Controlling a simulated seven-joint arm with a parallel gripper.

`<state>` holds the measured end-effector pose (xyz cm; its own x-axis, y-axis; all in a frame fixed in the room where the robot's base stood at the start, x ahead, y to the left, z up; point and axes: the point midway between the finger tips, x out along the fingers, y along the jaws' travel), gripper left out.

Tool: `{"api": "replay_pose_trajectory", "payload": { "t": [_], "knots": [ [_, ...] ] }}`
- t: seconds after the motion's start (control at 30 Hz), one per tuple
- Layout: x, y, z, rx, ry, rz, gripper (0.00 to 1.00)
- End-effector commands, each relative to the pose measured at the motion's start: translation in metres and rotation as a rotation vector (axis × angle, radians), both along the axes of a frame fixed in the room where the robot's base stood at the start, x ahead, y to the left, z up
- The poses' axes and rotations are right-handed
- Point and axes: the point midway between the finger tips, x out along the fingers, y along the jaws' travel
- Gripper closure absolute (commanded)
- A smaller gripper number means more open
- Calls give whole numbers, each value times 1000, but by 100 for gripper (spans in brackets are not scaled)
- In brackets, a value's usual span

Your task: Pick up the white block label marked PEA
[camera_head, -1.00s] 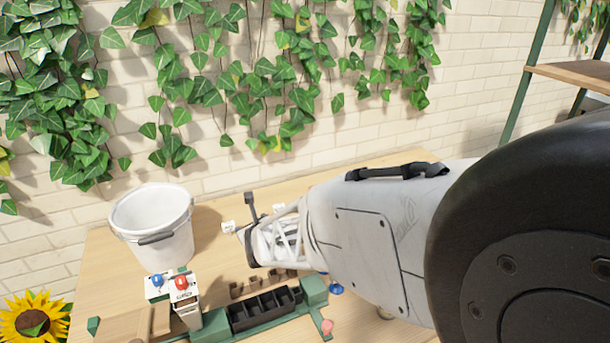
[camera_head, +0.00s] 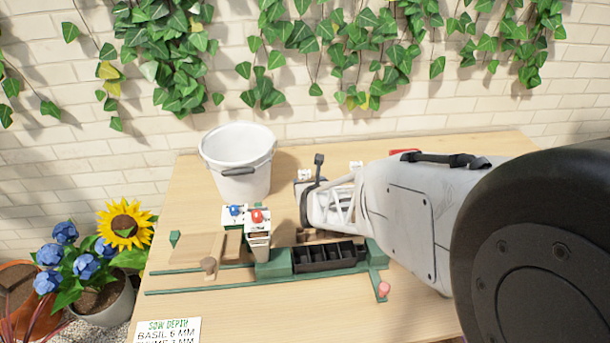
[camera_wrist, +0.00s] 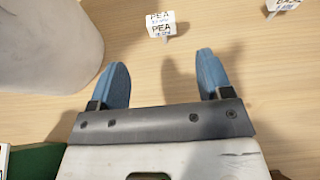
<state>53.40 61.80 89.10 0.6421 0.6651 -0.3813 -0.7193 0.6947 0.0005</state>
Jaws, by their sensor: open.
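The white block label marked PEA (camera_wrist: 161,24) stands on the wooden table in the wrist view, its printed face toward the camera. It is beyond my gripper's fingertips and roughly centred between them. My gripper (camera_wrist: 161,72) is open, with two blue fingers apart and nothing between them. My fingers are hidden there behind my own arm.
Another white label (camera_wrist: 284,4) stands to the right, partly cut off. A white bucket (camera_head: 240,163) is close on the left. A green fixture (camera_head: 272,264) with a black cell tray (camera_head: 322,257) lies nearer. Bare table surrounds the PEA label.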

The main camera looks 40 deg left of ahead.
Motion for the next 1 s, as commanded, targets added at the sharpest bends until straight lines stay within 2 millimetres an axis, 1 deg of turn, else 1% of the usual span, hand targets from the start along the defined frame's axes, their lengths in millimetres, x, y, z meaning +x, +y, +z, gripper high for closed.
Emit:
{"api": "replay_pose_trajectory", "payload": {
  "t": [0.4, 0.6, 1.0],
  "knots": [
    [25, 25, -16, -2, 1, 0, 28],
    [34, 34, -21, -1, 1, 0, 28],
    [36, 37, -22, -1, 1, 0, 28]
  ]
}}
